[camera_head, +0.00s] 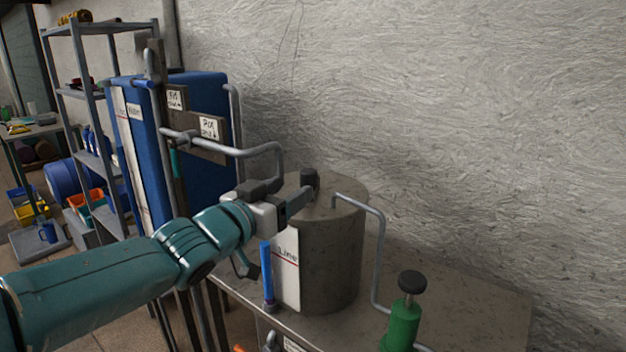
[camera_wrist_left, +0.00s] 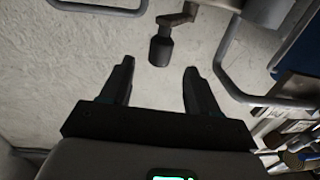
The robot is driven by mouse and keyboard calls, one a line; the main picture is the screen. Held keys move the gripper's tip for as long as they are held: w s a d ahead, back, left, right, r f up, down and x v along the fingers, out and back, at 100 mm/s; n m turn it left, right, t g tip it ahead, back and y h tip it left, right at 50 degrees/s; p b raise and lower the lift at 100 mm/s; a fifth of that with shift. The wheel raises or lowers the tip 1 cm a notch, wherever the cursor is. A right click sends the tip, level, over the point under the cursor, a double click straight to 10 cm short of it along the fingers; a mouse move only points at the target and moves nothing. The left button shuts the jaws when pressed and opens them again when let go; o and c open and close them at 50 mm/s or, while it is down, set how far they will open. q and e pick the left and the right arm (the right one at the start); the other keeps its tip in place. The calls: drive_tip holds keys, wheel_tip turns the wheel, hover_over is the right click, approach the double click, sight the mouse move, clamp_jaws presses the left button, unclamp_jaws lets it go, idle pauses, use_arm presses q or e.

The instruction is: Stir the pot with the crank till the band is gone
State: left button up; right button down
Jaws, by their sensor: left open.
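The pot (camera_head: 335,262) is a speckled grey cylinder with a flat lid, standing on a grey bench. The crank's dark upright handle (camera_head: 310,180) shows above the lid, and it also shows in the left wrist view (camera_wrist_left: 160,50) on a short crank arm (camera_wrist_left: 180,18). My left gripper (camera_head: 294,189) is open beside the handle. In the left wrist view the handle lies in line with the gap between the fingers (camera_wrist_left: 158,68), around or just beyond their tips. I cannot tell if they touch it. No band is clearly visible. My right gripper is out of view.
A white panel (camera_head: 286,268) marked "Line" with a red line and a blue rod (camera_head: 267,272) stand at the pot's left. A bent grey pipe (camera_head: 377,250) and a green cylinder with a black knob (camera_head: 404,320) are at right. A blue cabinet (camera_head: 210,95) stands behind my arm.

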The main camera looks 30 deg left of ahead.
sight(314, 175)
use_arm(q)
drive_tip(key=w, duration=0.9)
drive_tip(key=shift+w, duration=0.2)
drive_tip(key=shift+s, duration=0.15)
drive_tip(key=shift+c, duration=0.2)
clamp_jaws()
drive_tip(key=shift+p, duration=0.3)
